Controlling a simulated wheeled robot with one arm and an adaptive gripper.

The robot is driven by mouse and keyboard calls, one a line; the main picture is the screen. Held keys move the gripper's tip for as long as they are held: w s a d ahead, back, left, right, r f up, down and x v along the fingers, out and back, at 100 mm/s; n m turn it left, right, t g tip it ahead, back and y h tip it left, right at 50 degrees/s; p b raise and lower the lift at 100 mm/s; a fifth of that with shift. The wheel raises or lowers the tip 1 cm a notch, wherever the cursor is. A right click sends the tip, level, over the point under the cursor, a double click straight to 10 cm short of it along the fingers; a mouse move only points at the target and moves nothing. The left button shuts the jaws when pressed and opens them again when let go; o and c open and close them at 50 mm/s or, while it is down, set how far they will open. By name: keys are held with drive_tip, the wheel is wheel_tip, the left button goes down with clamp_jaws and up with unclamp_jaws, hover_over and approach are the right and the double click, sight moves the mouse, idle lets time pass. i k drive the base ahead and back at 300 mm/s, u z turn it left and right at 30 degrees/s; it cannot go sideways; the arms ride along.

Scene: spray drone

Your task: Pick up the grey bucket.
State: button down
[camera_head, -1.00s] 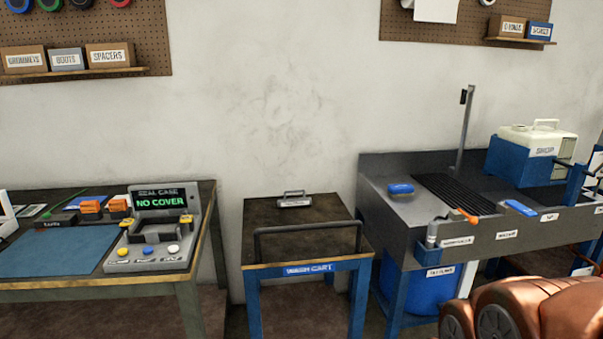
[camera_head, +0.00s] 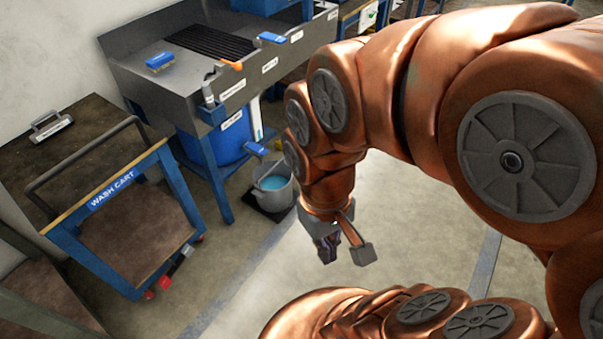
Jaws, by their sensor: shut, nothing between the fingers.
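The grey bucket (camera_head: 283,197) stands upright on a dark mat on the floor, beside the sink bench's front leg. It holds blue liquid, and part of its right side is close to my arm in the picture. My gripper (camera_head: 343,253) hangs down at the end of my copper arm, to the right of and lower than the bucket in the picture. It is shut and empty, apart from the bucket. How far it is from the bucket in depth is hard to tell.
The sink bench (camera_head: 130,50) stands behind the bucket, with a larger blue bin (camera_head: 215,147) under it. The wash cart (camera_head: 130,240) stands at the left, with a red-and-black item (camera_head: 175,268) by its foot. Open floor (camera_head: 250,265) lies in front of the bucket.

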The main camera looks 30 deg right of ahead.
sight(273, 180)
drive_tip(key=u, duration=0.05)
drive_tip(key=k, duration=0.55)
drive_tip(key=z, duration=0.4)
drive_tip(key=i, duration=1.8)
drive_tip(key=u, duration=0.8)
